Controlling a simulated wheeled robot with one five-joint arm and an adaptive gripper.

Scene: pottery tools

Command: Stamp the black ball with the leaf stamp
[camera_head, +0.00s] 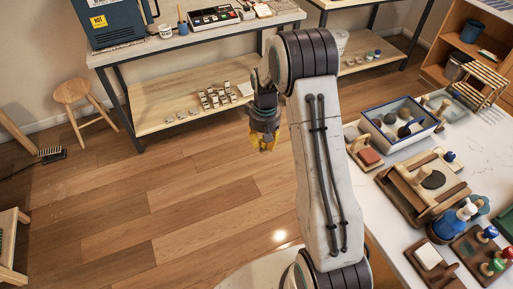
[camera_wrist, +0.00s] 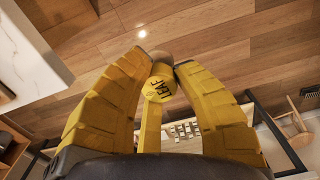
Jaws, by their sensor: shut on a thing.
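My gripper (camera_head: 263,141) hangs out over the wooden floor, left of the worktable. The stamp cannot be made out in the head view. Dark rounded pieces (camera_head: 390,118) (camera_head: 404,131) lie in the blue-rimmed tray (camera_head: 367,119) on the worktable. A flat dark round piece (camera_head: 433,180) lies on a wooden frame (camera_head: 405,196). I cannot tell which of these is the black ball.
The white worktable (camera_head: 392,238) on the right is crowded with wooden boards and a rack of colored-knob stamps (camera_head: 487,262). A bench (camera_head: 155,48) with a scale (camera_head: 213,16) stands at the back left. A stool (camera_head: 72,90) stands beside it.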

